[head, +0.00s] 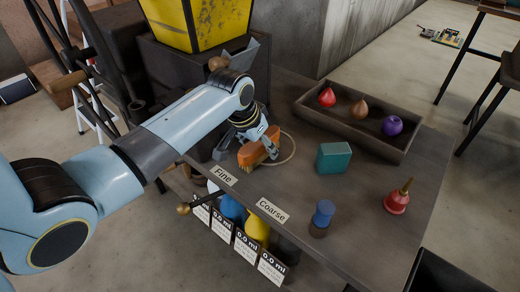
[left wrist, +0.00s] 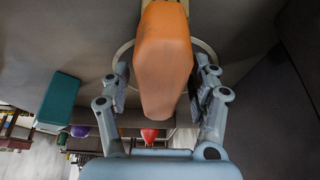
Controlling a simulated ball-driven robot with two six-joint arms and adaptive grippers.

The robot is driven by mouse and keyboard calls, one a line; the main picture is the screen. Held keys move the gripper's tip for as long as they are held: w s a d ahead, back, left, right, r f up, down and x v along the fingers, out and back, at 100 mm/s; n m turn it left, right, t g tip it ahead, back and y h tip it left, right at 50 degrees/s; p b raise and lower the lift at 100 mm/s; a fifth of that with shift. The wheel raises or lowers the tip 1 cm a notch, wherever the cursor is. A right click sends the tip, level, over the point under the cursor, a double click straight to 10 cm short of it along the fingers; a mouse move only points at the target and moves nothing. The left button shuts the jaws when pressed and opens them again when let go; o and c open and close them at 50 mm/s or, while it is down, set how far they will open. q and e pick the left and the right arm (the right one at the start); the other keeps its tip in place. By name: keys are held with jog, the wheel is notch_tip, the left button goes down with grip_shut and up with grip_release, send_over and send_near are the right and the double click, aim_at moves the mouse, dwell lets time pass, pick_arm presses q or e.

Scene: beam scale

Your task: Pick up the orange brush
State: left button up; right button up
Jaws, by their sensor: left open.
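My left gripper (head: 262,144) is over the brush in the head view. In the left wrist view the orange brush (left wrist: 162,62) fills the space between the two fingers of my left gripper (left wrist: 162,90). The fingers stand apart on either side of it, with gaps showing. The gripper is open. Part of the brush is hidden by the gripper in the head view. My right gripper is not in view.
A teal block (head: 334,158), a blue-topped cylinder (head: 321,218) and a red oil can (head: 398,198) stand on the table. A wooden tray (head: 350,125) holds red, brown and purple items. Labels "Fine" (head: 223,175) and "Coarse" (head: 272,209) lie near the front edge. A yellow hopper (head: 210,20) stands behind.

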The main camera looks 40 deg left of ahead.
pick_arm(q)
grip_shut()
dwell(0.4)
jog(key=shift+r, duration=0.45)
notch_tip(320, 180, up, 4)
jog(key=shift+s+d+f+p, duration=0.1)
jog(key=shift+d+p, duration=0.05)
jog(key=shift+p, duration=0.45)
jog(key=s+d+r+p, duration=0.1)
jog(key=s+d+r, duration=0.5)
jog(key=d, duration=0.3)
jog(key=shift+s+r+p, duration=0.2)
jog(key=shift+s+p, duration=0.05)
jog(key=shift+p, duration=0.1)
